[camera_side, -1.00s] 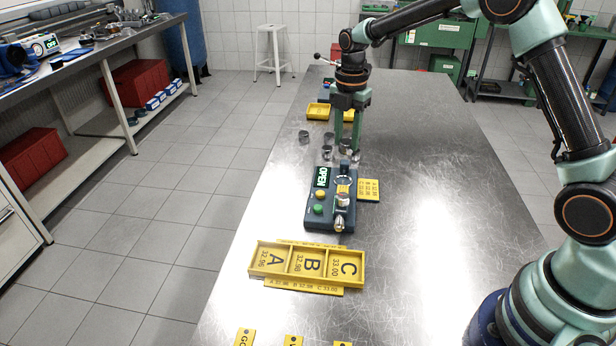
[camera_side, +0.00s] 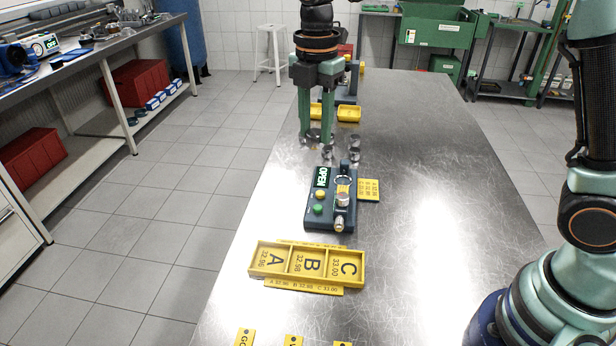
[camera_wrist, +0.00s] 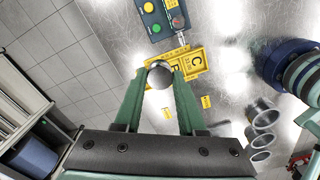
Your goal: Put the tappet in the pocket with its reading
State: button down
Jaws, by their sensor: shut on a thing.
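My gripper (camera_side: 316,138) is shut on a round steel tappet, which shows between the fingertips in the wrist view (camera_wrist: 159,76). It holds the tappet above the far part of the steel bench, behind the gauge. The dark gauge (camera_side: 310,211) has a display reading OPEN, a green and a yellow button, and a round seat. The yellow tray (camera_side: 256,243) has three pockets: A 32.96, B 32.98 and C 33.00. It lies in front of the gauge. In the side view its pockets look empty. No measured size shows on the display.
Other steel tappets (camera_side: 355,155) stand on the bench behind the gauge. A yellow label plate (camera_side: 369,190) lies right of the gauge. Yellow bins (camera_side: 348,114) stand farther back. Small yellow tags (camera_side: 293,341) lie at the front edge.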

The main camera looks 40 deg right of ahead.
jog(key=s+a+f, duration=0.2)
jog(key=s+a, duration=0.5)
notch_tip(320, 180, down, 19)
jog(key=shift+s+f, duration=0.1)
dwell(0.3)
jog(key=c, duration=0.5)
grip_release()
